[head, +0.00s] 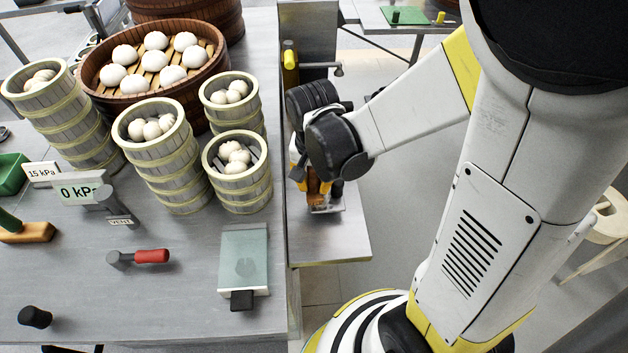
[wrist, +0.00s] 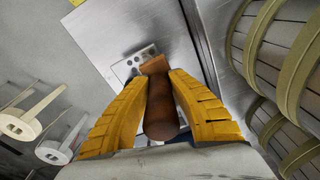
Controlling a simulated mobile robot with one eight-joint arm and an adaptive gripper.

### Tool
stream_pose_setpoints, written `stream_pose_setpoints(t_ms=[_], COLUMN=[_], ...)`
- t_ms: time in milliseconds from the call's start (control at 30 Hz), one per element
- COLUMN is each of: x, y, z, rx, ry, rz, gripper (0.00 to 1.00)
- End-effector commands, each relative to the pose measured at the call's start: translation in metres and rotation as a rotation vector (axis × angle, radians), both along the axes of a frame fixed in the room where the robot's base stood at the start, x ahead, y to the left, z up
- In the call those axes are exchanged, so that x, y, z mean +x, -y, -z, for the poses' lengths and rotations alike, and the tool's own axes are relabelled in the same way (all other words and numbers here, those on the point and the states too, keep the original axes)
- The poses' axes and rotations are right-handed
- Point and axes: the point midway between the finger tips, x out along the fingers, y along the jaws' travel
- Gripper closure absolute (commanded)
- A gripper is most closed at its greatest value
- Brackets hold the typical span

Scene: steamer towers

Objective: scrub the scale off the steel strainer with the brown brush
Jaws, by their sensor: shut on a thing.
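My gripper (wrist: 160,78) is shut on the brown brush (wrist: 161,110), its yellow fingers on either side of the dark brown handle. The brush's lighter brown head (wrist: 155,65) points away from my wrist, at the steel strainer (wrist: 122,70), a small pale plate with dark holes. In the head view the strainer (head: 327,209) lies on the lower steel shelf right of the main counter, with my gripper (head: 314,188) just above it. The brush head looks very close to the strainer; I cannot tell whether they touch. The brush partly hides the strainer, and any scale is too small to make out.
Steamer towers (head: 165,170) and a wide bun basket (head: 190,80) stand on the counter (head: 180,260) to the left. A green-handled brush (head: 27,232), a red-handled tool (head: 140,257) and a teal-topped box (head: 245,255) lie there too. The shelf's front part (head: 335,245) is clear.

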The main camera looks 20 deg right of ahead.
Motion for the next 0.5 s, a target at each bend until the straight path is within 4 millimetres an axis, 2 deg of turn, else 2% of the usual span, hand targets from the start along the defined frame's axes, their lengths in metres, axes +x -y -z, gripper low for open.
stream_pose_setpoints(t_ms=[233, 500], x=[-0.016, -0.02], y=[-0.005, -0.006], z=[0.002, 0.002], rx=[0.0, 0.001], ry=[0.0, -0.001], rz=[0.0, 0.001], gripper=[1.0, 1.0])
